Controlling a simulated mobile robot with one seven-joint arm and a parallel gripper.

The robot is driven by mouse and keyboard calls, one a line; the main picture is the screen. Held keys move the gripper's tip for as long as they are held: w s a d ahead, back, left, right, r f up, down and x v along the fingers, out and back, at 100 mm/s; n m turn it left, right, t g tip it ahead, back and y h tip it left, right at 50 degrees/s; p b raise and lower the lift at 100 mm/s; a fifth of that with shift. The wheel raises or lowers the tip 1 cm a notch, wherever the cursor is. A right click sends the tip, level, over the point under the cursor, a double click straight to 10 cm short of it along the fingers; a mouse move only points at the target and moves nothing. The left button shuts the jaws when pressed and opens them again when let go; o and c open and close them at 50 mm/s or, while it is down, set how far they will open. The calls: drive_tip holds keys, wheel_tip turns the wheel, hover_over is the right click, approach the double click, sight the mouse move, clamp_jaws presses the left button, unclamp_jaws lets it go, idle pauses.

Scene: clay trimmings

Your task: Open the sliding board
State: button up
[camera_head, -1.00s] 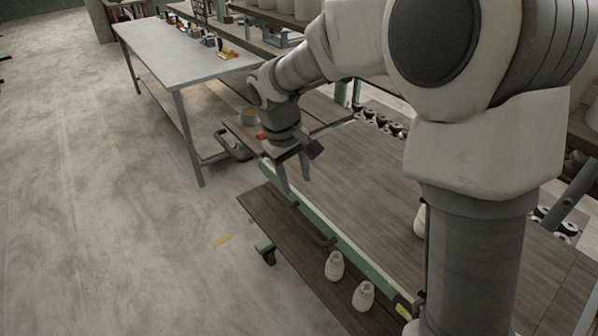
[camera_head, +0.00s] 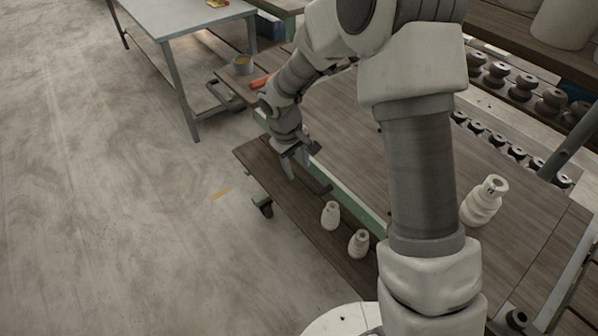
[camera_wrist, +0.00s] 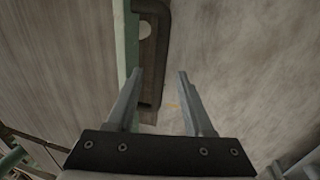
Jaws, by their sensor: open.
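A wooden-topped bench (camera_head: 345,135) with a green front edge stands on the right. A dark curved handle (camera_head: 321,186) runs along that edge and also shows in the wrist view (camera_wrist: 164,42). A lower wooden board (camera_head: 262,160) sticks out beneath the edge; I cannot tell which board slides. My gripper (camera_head: 300,168) is open at the handle's far end. In the wrist view my fingers (camera_wrist: 158,74) point toward the handle, with part of it seen between them. Contact cannot be told.
Two small pale vases (camera_head: 331,215) (camera_head: 358,243) stand on the lower board. A larger pale vase (camera_head: 483,203) stands on the bench top. A tin (camera_head: 243,66) and an orange object (camera_head: 261,82) lie beyond my gripper. A grey table (camera_head: 185,22) stands at the back; the left floor is clear.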

drive_tip(key=shift+w+d+f, duration=0.1)
drive_tip(key=shift+d+f, duration=0.05)
drive_tip(key=shift+f, duration=0.55)
drive_tip(key=shift+w+d+f, duration=0.1)
drive_tip(key=shift+f, duration=0.6)
drive_tip(key=shift+c, duration=0.3)
clamp_jaws()
